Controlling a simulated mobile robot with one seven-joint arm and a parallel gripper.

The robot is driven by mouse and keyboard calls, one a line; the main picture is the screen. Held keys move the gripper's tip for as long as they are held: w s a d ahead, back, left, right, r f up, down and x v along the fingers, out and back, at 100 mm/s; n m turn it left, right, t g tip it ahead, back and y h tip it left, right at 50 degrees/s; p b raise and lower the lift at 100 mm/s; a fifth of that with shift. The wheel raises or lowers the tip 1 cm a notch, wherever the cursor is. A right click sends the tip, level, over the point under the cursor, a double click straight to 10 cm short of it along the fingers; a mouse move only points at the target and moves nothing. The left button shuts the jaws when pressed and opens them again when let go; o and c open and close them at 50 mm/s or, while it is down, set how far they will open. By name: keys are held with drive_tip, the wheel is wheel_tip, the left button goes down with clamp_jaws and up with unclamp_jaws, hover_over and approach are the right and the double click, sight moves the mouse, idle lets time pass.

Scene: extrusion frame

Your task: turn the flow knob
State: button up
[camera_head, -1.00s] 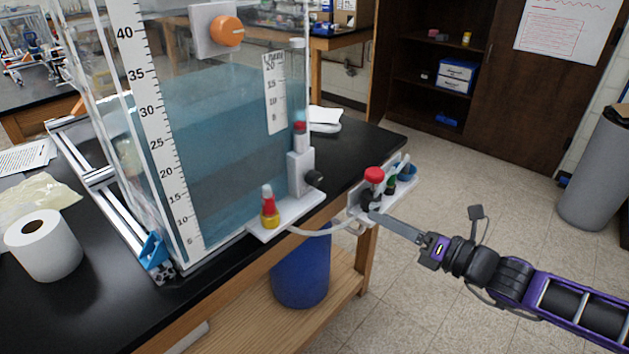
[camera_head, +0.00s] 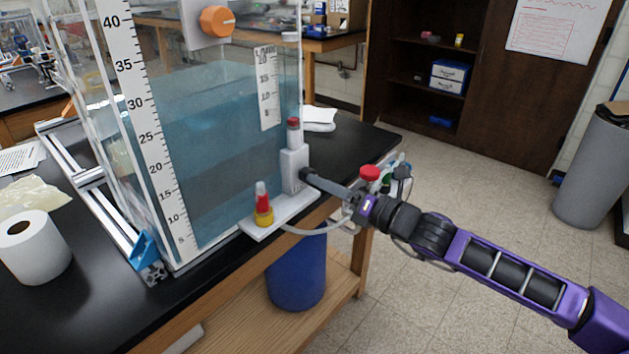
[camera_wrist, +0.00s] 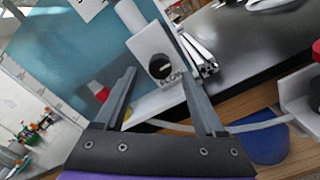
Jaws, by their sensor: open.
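The flow knob (camera_wrist: 160,67) is a round black knob with a light slot mark on the front of a white block (camera_head: 293,168) at the tank's lower right corner. Lettering that looks like "FLOW" shows below it in the wrist view. My gripper (camera_wrist: 159,73) is open. Its two fingers appear on either side of the knob in the wrist view, with clear gaps and no visible contact. In the head view the gripper (camera_head: 314,178) reaches in from the right, and its fingers mostly hide the knob.
A clear water tank (camera_head: 205,130) stands on the black bench. A red-and-yellow fitting (camera_head: 263,205) is left of the block. A red knob (camera_head: 370,173) on a second white bracket is close behind my wrist. A clear tube hangs below. An orange knob (camera_head: 217,21) is higher up.

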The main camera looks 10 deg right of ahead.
drive_tip(key=shift+x, duration=1.95)
drive_tip(key=shift+s, duration=0.1)
clamp_jaws()
